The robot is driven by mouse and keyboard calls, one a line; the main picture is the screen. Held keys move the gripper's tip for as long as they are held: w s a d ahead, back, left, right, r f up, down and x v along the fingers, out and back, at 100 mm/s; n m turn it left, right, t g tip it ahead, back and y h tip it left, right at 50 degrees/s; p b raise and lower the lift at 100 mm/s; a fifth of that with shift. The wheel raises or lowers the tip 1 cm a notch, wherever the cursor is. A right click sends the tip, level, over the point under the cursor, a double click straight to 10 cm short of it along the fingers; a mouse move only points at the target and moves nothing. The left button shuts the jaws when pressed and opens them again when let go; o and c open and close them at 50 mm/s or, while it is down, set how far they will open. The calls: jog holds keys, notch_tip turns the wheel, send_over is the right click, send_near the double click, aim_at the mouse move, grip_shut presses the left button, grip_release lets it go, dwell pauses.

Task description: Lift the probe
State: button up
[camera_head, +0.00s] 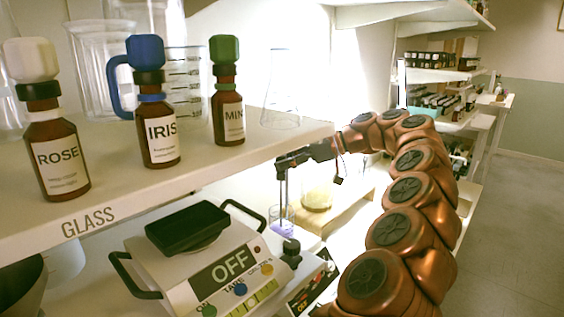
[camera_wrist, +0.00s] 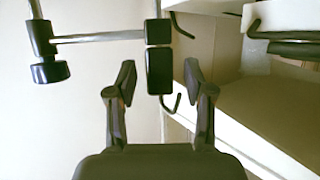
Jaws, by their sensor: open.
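My gripper (camera_head: 284,164) is at the right end of the shelf in the head view, above a small beaker (camera_head: 281,222) with purple liquid. Thin upright rods, which look like the probe (camera_head: 283,195), run from the gripper's tip down towards the beaker. In the wrist view, my open fingers (camera_wrist: 160,80) stand apart on either side of a black upright block (camera_wrist: 159,70), apparently the probe's head or holder. A metal bar (camera_wrist: 100,37) joins it to a second black clamp (camera_wrist: 46,68) at left. Whether the fingers touch the block is unclear, and the probe's lower end is hard to make out.
A shelf (camera_head: 85,232) with ROSE (camera_head: 60,165), IRIS (camera_head: 160,138) and MIN-labelled (camera_head: 228,115) bottles and glassware is at left. Below stands a balance (camera_head: 215,268) reading OFF. A wooden board (camera_head: 330,212) with a glass vessel (camera_head: 317,192) is behind the beaker.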

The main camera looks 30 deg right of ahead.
jog(key=shift+w+a+f, duration=0.25)
jog(key=shift+w+a, duration=0.1)
jog(key=shift+a, duration=0.05)
jog(key=shift+c, duration=0.4)
grip_shut()
